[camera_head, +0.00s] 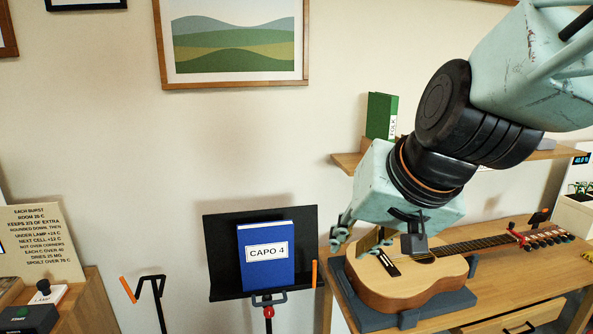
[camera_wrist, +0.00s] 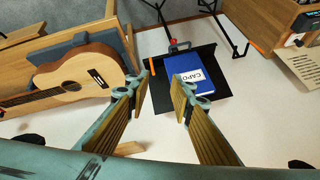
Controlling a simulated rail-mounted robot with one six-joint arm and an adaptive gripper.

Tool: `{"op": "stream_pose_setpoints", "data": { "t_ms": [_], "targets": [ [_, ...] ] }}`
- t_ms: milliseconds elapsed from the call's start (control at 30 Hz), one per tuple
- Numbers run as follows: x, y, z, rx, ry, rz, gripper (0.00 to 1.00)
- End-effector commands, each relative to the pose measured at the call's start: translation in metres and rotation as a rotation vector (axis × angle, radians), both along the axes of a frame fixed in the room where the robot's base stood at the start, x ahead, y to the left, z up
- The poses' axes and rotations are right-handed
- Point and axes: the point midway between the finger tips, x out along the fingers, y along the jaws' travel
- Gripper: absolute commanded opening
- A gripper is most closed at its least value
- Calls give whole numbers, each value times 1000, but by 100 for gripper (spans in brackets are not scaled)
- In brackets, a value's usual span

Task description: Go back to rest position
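My gripper (camera_head: 358,240) hangs in front of the wall at the right of the head view, above and left of the guitar's body. In the wrist view my gripper (camera_wrist: 161,92) has its two fingers spread apart with nothing between them. The acoustic guitar (camera_head: 408,285) lies on its back in a dark cradle on the wooden bench, its neck pointing right. It also shows at the left of the wrist view (camera_wrist: 72,88). A small red item (camera_head: 518,237) sits on the guitar's neck near the headstock.
A black music stand (camera_head: 222,262) holds a blue book (camera_head: 265,275) labelled "CAPO 4". A shelf (camera_head: 347,161) with a green book (camera_head: 381,116) is behind my arm. A text sign (camera_head: 38,240) stands at the left.

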Motion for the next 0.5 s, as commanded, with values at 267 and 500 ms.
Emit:
{"op": "stream_pose_setpoints", "data": {
  "t_ms": [267, 500],
  "targets": [
    [-57, -23, 8, -54, 50, 42, 21],
    [-109, -46, 9, -110, 103, 68, 21]
  ]
}}
